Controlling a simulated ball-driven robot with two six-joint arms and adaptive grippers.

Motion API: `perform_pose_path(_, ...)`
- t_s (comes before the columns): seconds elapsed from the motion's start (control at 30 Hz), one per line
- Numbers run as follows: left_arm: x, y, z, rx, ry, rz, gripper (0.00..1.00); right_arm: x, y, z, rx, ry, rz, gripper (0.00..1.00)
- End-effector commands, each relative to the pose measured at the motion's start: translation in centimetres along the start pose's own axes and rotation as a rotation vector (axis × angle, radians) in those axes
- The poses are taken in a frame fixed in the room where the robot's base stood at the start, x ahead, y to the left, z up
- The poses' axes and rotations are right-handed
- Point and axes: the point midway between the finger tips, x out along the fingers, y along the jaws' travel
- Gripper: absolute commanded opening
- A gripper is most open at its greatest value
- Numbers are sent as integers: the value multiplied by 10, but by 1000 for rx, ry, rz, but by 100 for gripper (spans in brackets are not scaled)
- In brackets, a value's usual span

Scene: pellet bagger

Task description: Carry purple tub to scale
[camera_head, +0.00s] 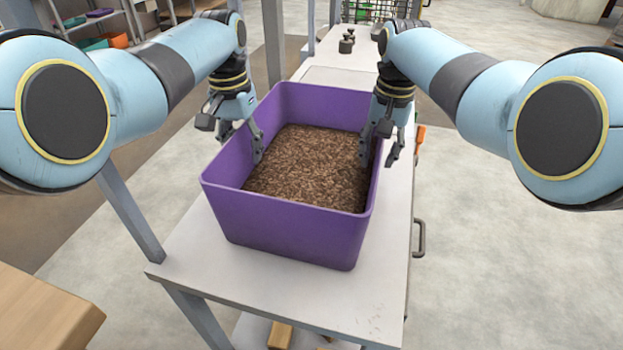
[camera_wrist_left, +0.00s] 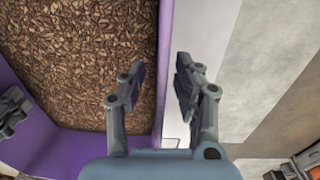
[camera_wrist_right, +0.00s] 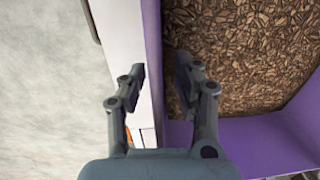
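The purple tub (camera_head: 290,229) stands upright on a light table (camera_head: 190,250) and holds brown pellets (camera_head: 305,165). My left gripper (camera_head: 243,143) is at the tub's left wall. In the left wrist view its fingers (camera_wrist_left: 160,75) are apart, one on each side of the purple wall (camera_wrist_left: 165,55). My right gripper (camera_head: 378,152) is at the tub's right wall. In the right wrist view its fingers (camera_wrist_right: 160,75) are apart, with the wall (camera_wrist_right: 152,40) between them. Both grippers are open, with gaps beside the walls. I cannot clearly identify the scale.
Small dark weights (camera_head: 347,42) stand on a pale surface behind the tub. A grey post (camera_head: 272,40) rises behind the table's left side. A wooden block (camera_head: 40,320) is at the lower left. A shelf with bins (camera_head: 100,40) is at the back left. Floor at right is clear.

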Motion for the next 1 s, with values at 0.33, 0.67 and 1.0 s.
perform_pose_path(0.33,13,0,0,0,2,0,32,13,0,0,1,1,-1,32)
perform_pose_path(0.67,12,0,0,0,1,0,7,12,0,0,1,1,-1,7)
perform_pose_path(1.0,13,0,0,0,1,0,0,12,0,0,0,0,-1,0)
